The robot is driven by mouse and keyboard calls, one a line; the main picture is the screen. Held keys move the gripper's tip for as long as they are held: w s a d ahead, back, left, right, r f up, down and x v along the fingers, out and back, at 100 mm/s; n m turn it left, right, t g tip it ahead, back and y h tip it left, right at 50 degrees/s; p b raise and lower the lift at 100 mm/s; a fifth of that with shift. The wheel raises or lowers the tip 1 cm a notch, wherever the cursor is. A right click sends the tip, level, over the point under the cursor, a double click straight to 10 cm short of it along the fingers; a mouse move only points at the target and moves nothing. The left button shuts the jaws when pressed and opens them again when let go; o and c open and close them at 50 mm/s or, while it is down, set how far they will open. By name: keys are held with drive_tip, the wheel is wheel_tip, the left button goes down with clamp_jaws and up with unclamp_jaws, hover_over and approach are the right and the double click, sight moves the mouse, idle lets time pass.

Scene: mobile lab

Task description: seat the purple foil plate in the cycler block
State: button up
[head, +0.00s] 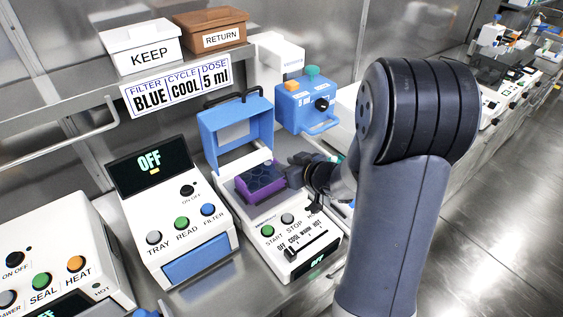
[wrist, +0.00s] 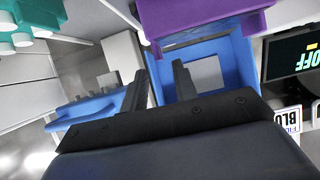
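The purple foil plate (head: 261,187) is at the top of the white cycler (head: 282,262), over its block area, below the raised blue lid (head: 232,128). I cannot tell whether it lies flush, as the block is hidden under it. In the wrist view the purple plate (wrist: 205,18) fills the upper edge, with the blue lid (wrist: 222,60) behind. My gripper (head: 293,172) is just right of the plate in the head view. In the wrist view my gripper's two dark fingers (wrist: 161,82) stand apart with nothing seen between them.
A white reader (head: 180,225) stands left of the cycler, and a sealer (head: 60,260) at far left. A blue device (head: 305,105) stands behind right. KEEP (head: 147,50) and RETURN (head: 210,32) bins sit on the shelf above a sign (head: 176,87). Room is tight.

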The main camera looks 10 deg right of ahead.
sight(276, 160)
drive_tip(key=p+v, duration=0.1)
drive_tip(key=v, duration=0.7)
drive_tip(key=b+x, duration=0.1)
drive_tip(key=x, duration=1.1)
drive_tip(key=shift+w+r, duration=0.1)
drive_tip(key=shift+r, duration=0.85)
